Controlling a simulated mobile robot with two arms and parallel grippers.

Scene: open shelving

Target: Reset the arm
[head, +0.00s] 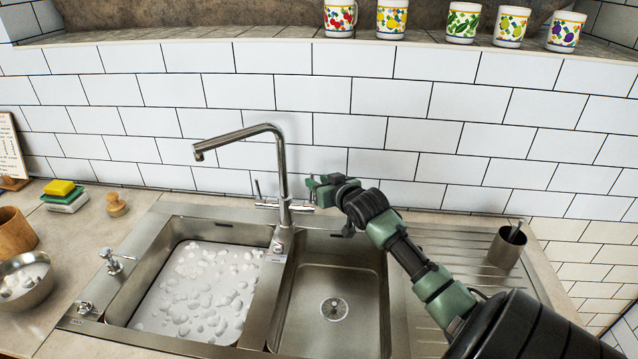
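My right arm comes in from the lower right and reaches over the right sink basin. My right gripper (322,185) is at its far end, just right of the tall metal faucet (279,165) and close to its lever. It is small and seen side-on, so I cannot tell whether its fingers are open or shut. Nothing clearly shows in it. My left arm and gripper are not in view.
The left basin (200,290) holds foamy water; the right basin (345,285) is empty. A metal cup (505,248) stands on the drainboard. Sponges (62,192), a wooden pot (14,230) and a metal bowl (25,285) are at left. Several mugs (392,18) line the shelf above.

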